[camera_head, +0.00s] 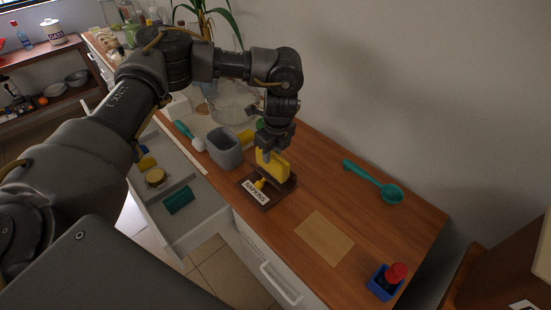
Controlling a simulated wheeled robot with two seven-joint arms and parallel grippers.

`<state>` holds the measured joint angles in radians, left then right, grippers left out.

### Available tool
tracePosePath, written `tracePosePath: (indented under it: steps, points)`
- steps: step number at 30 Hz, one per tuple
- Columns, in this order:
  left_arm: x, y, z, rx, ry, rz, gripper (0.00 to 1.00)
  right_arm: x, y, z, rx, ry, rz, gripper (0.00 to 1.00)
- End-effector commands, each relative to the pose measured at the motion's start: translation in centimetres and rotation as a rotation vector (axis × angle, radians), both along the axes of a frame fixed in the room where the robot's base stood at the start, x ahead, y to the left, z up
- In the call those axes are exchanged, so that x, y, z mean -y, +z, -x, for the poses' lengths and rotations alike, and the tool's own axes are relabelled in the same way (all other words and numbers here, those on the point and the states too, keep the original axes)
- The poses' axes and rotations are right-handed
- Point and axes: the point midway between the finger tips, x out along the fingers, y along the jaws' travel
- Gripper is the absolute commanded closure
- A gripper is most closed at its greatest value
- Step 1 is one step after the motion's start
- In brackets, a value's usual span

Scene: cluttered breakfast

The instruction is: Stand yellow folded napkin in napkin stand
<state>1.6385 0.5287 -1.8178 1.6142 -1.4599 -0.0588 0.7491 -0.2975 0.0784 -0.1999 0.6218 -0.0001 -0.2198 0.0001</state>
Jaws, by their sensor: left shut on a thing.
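The yellow folded napkin (274,167) is upright between the fingers of my left gripper (266,157). The gripper points down and is shut on the napkin's upper part. The napkin stand (283,190) is dark brown with a white label reading NAPKINS (256,194). The napkin is at the stand, behind the label. Its lower edge is partly hidden, so I cannot tell whether it touches the stand's base. A small yellow piece (260,184) shows at the front of the stand. My right gripper is not in view.
A grey container (224,150) stands left of the napkin stand. A tan mat (325,237), a green ladle (374,182) and a blue holder with a red-capped bottle (385,281) lie to the right. An open drawer (205,207) juts out at the left front.

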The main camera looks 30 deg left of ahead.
Motion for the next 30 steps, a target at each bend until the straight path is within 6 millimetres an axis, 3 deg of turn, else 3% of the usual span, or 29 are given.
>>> tracePosePath:
  steps: [6,11,19,30]
  points:
    - [0.0,-1.9,-1.6,0.001,0.001,-0.001,1.0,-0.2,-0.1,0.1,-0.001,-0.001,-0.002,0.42]
    - [0.0,-2.1,-1.7,0.001,0.0,-0.001,1.0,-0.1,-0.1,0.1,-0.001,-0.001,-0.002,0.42]
    - [0.0,-5.2,-1.9,-0.002,0.001,0.0,1.0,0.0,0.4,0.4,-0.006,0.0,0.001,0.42]
    - [-0.1,-5.6,-2.0,0.0,-0.001,-0.001,1.0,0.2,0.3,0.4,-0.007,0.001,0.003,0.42]
